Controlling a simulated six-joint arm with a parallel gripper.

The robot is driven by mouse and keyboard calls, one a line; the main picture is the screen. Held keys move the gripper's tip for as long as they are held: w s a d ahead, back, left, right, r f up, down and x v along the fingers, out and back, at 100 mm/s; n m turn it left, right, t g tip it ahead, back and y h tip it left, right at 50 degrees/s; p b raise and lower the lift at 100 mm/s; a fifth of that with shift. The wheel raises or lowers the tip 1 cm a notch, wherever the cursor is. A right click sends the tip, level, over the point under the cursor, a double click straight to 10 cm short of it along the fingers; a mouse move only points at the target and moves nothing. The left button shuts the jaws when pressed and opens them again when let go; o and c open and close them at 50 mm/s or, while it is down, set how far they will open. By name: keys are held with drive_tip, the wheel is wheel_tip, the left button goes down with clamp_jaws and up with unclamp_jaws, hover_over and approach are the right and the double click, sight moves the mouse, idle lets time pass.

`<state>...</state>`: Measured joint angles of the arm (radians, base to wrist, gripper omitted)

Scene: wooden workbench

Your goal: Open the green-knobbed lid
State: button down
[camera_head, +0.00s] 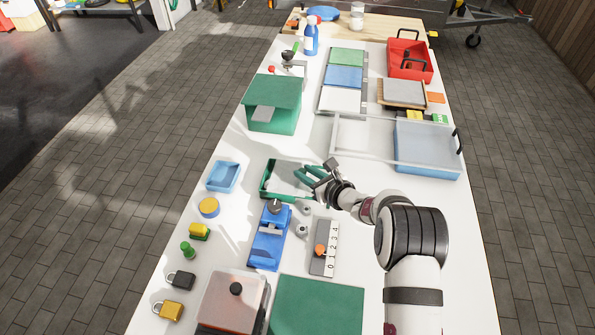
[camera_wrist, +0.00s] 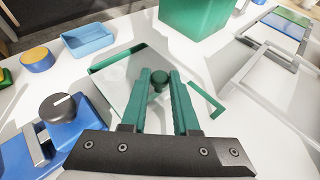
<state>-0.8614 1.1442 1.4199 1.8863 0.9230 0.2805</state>
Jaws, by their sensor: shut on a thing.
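A clear lid (camera_wrist: 122,88) with a small green knob (camera_wrist: 159,80) lies over a green-rimmed box (camera_wrist: 208,98) in the wrist view. In the head view the green-rimmed box (camera_head: 265,183) is mid-bench, just left of my gripper (camera_head: 301,173). My gripper (camera_wrist: 160,76) has green fingers, one on each side of the knob, shut on it. The fingers and dark gripper body hide the near part of the lid and box. I cannot tell whether the lid rests fully on the rim or is slightly raised.
A green box (camera_head: 273,110) stands behind, and a blue tray (camera_head: 223,176) lies to the left. A blue device with a dark knob (camera_head: 268,243) is close in front. A clear-topped drawer frame (camera_head: 375,142) is right. White bench shows between these things.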

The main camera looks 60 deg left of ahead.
drive_tip(key=w+d, duration=0.4)
drive_tip(key=shift+w+d, duration=0.25)
drive_tip(key=shift+d, duration=0.05)
drive_tip(key=c, duration=0.7)
unclamp_jaws()
drive_tip(key=shift+o, duration=0.2)
drive_tip(key=v, duration=1.5)
drive_tip(key=shift+d, duration=0.4)
drive_tip(key=shift+r, duration=0.1)
